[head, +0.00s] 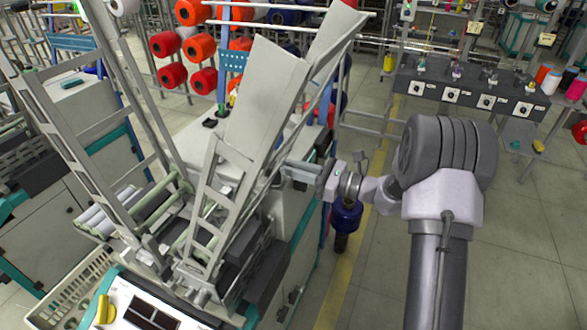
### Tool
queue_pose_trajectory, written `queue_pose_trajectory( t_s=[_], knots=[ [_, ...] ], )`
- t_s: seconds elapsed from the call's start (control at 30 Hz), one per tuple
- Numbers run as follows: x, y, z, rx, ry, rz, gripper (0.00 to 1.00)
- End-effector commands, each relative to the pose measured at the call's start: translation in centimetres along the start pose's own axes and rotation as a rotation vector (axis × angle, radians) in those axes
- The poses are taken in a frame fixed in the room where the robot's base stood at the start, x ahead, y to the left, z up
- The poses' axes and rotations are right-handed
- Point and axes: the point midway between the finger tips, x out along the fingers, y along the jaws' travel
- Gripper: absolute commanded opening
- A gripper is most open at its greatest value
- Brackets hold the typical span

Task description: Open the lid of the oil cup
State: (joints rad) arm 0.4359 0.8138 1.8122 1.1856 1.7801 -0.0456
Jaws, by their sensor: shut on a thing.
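My gripper (292,172) is in the middle of the head view, reaching left from my arm to the right side of the grey winding machine (268,180). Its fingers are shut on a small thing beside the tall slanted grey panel. The thing held is too small and too hidden by the fingers to make out. I cannot pick out the oil cup or its lid clearly, so I cannot tell whether the lid is open or closed.
Tall slanted panels (262,95) and a ladder-like frame (215,205) stand close left of my gripper. A dark blue spool-like thing (346,215) shows below my wrist. Red and orange spools (185,45) are behind. A grey bench (470,92) stands back right. Floor at right is clear.

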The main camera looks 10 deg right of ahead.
Motion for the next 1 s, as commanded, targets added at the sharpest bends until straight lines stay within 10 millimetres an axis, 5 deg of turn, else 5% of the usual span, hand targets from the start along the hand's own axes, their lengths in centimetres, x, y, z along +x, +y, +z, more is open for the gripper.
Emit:
queue_pose_trajectory(
  t_s=[1.0],
  knots=[
    [0.13,-0.05,0.97,-0.001,-0.003,-0.001,0.0]
  ],
)
